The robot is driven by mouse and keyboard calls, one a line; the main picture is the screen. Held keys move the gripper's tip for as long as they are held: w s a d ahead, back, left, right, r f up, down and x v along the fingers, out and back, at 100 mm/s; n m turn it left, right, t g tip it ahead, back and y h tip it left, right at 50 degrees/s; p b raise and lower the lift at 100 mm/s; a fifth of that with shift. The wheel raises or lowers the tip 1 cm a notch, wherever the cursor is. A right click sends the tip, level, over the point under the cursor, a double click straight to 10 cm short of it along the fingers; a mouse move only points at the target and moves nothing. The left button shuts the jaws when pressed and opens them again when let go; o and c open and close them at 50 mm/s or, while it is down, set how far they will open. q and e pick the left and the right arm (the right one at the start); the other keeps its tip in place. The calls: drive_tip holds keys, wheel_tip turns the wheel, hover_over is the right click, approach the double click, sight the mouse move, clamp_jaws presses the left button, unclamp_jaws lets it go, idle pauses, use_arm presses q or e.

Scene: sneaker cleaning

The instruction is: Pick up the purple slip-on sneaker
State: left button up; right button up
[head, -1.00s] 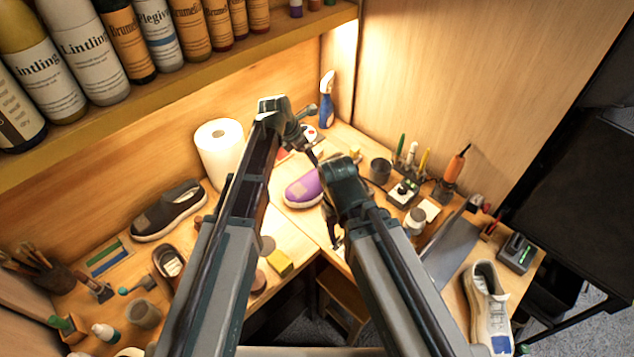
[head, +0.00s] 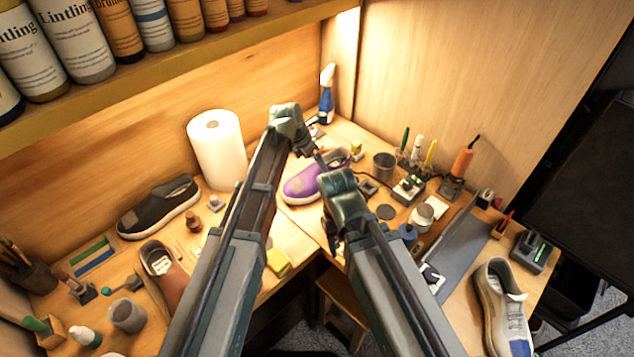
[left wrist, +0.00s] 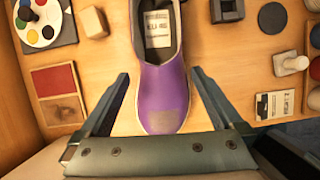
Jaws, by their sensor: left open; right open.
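The purple slip-on sneaker (head: 303,188) lies on the workbench near its inner corner, partly hidden behind my arms in the head view. In the left wrist view the purple sneaker (left wrist: 162,90) is upright, with its toe toward my gripper and a worn greyish patch on the toe. My left gripper (head: 318,156) is above the sneaker. In the left wrist view its fingers (left wrist: 160,88) are open, one on each side of the toe, with gaps between fingers and shoe. My right gripper (head: 332,240) is below and right of the sneaker in the head view, its fingertips mostly hidden.
A paper towel roll (head: 217,150) stands left of the sneaker, and a blue spray bottle (head: 326,98) behind it. A dark slip-on (head: 158,206), a brown shoe (head: 163,265) and a white sneaker (head: 503,308) are farther off. A paint palette (left wrist: 38,22) lies beside the purple sneaker.

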sight(319, 169)
use_arm(q)
drive_tip(key=b+x, duration=0.5)
drive_tip(key=shift+d+f, duration=0.1)
drive_tip(key=shift+f, duration=0.05)
drive_tip(key=c, duration=1.4)
